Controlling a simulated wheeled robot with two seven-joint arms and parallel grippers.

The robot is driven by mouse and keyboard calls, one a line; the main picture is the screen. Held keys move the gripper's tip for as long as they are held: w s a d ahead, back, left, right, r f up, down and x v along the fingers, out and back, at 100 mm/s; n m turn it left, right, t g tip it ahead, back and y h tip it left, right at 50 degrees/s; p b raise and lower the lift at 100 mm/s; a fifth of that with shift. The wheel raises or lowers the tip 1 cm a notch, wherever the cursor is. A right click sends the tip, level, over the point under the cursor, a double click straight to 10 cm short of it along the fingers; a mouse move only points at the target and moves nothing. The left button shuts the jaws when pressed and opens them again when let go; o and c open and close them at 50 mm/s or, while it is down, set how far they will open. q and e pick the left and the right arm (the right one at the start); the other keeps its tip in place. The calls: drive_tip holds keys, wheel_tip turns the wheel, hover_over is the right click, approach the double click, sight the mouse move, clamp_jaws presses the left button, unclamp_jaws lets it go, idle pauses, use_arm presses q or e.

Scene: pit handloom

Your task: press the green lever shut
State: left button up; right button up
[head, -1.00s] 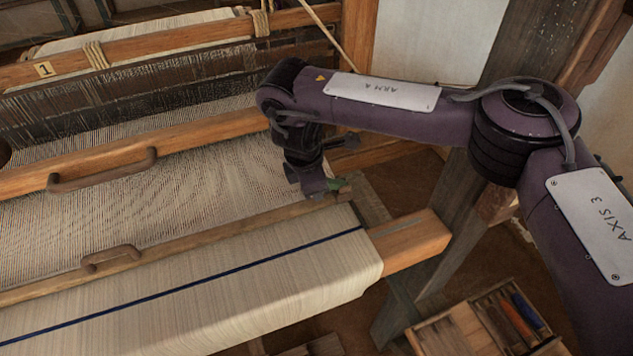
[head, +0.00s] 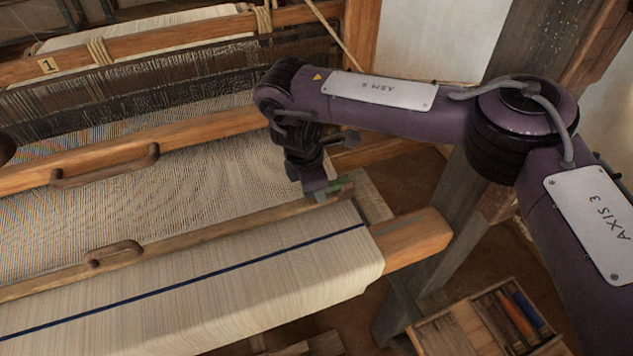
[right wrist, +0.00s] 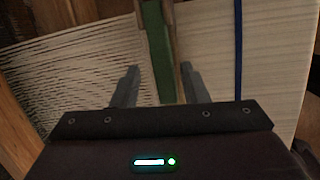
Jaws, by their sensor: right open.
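The green lever (head: 341,184) is at the right end of the wooden beam (head: 215,233) along the cloth edge, partly hidden by my right gripper (head: 318,196). In the right wrist view the lever (right wrist: 156,50) is a long green bar running up between my open right gripper's fingers (right wrist: 159,70). The fingers are empty and stand on either side of it. I cannot tell whether the gripper touches the lever or how far the lever is tilted. My left gripper is not in view.
Woven cloth with a blue stripe (head: 190,277) lies in front of the beam. Warp threads (head: 200,185) stretch behind it. A wooden post (head: 445,215) stands to the right. A tool box (head: 490,325) is at the lower right.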

drive_tip(key=b+v, duration=0.1)
drive_tip(key=v, duration=0.6)
drive_tip(key=shift+s+a+r, duration=0.1)
drive_tip(key=shift+r, duration=0.3)
